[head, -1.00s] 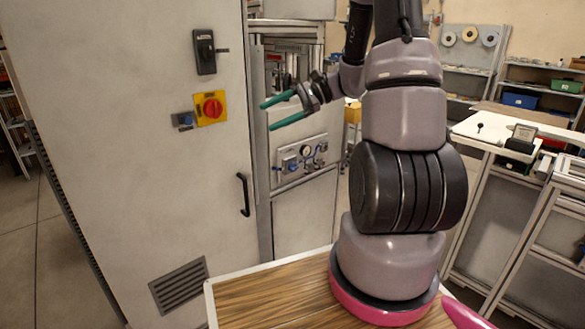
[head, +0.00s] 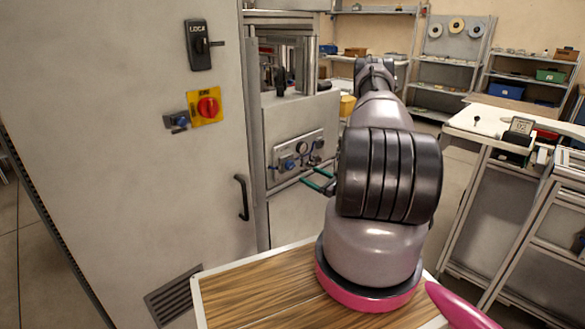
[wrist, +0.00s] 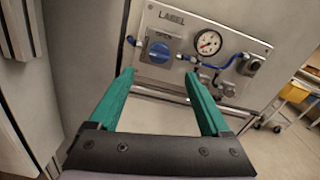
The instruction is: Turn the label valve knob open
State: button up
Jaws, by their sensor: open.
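In the head view the knob (head: 288,164) shows small on the panel (head: 297,148) beside the tall cabinet. My gripper (wrist: 162,82) has two green fingers, wide apart and empty. Its fingertips lie below the knob in the wrist view, with no visible contact. In the head view the green fingers (head: 317,181) show below and right of the panel, partly hidden by my arm.
A pressure gauge (wrist: 208,42) with blue tubing and a fitting (wrist: 250,64) sit right of the knob. The grey cabinet (head: 110,140) carries a red rotary switch (head: 208,107) and a black handle (head: 241,197). A workbench (head: 500,130) and shelves stand at right.

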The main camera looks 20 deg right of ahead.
aim_at(293, 166)
jog(key=x, duration=1)
grip_shut()
